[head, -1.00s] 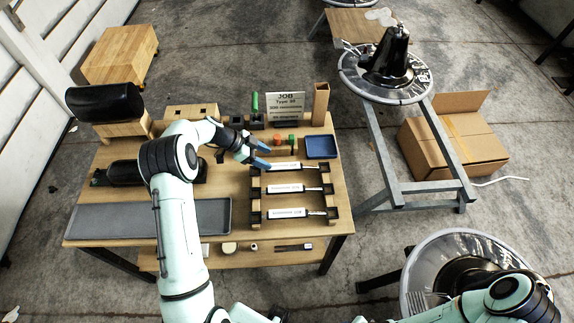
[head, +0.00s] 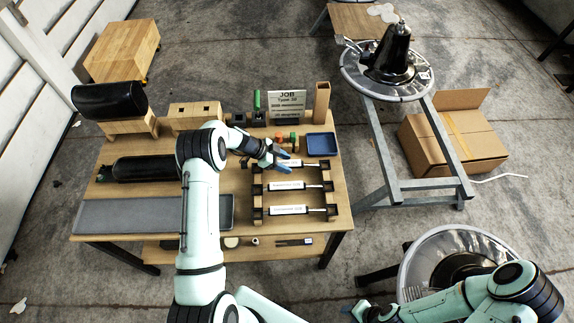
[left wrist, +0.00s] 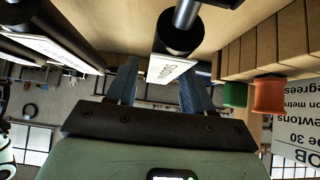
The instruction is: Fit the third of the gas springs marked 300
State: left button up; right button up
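Three dark gas springs with white labels and thin rods lie in a wooden rack on the bench: the far spring (head: 288,168), the middle spring (head: 287,186) and the near spring (head: 289,210). Their markings are too small to read. My left gripper (head: 285,160) is at the far spring and partly covers it. In the left wrist view my left gripper (left wrist: 160,92) has its blue fingers apart, with a labelled spring (left wrist: 178,38) between or just beyond them; contact is unclear. My right gripper (head: 358,312) shows only in part at the bottom, its fingers unclear.
A JOB card (head: 287,103) stands behind the rack, beside small green and orange pieces (head: 281,138) and a blue tray (head: 322,144). A round stand with a black part (head: 388,58) is to the right.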

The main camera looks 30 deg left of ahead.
aim_at(285, 163)
pick_arm(q)
jog(key=shift+w, duration=0.1)
grip_shut()
notch_tip(285, 163, up, 19)
jog(key=b, duration=0.2)
jog(key=s+d+r+n+t+y, duration=0.1)
jog(key=d+n+t+y, duration=0.1)
jog(key=d+n, duration=0.2)
jog(key=s+d+r+n+t+y, duration=0.1)
jog(key=d+n, duration=0.3)
jog(key=d, duration=0.4)
jog(key=shift+s+d+r+t+y, duration=0.3)
jog(key=shift+s+t+y, duration=0.15)
jog(key=shift+y, duration=0.45)
pick_arm(e)
jog(key=shift+s+f, duration=1)
jog(key=shift+f, duration=0.15)
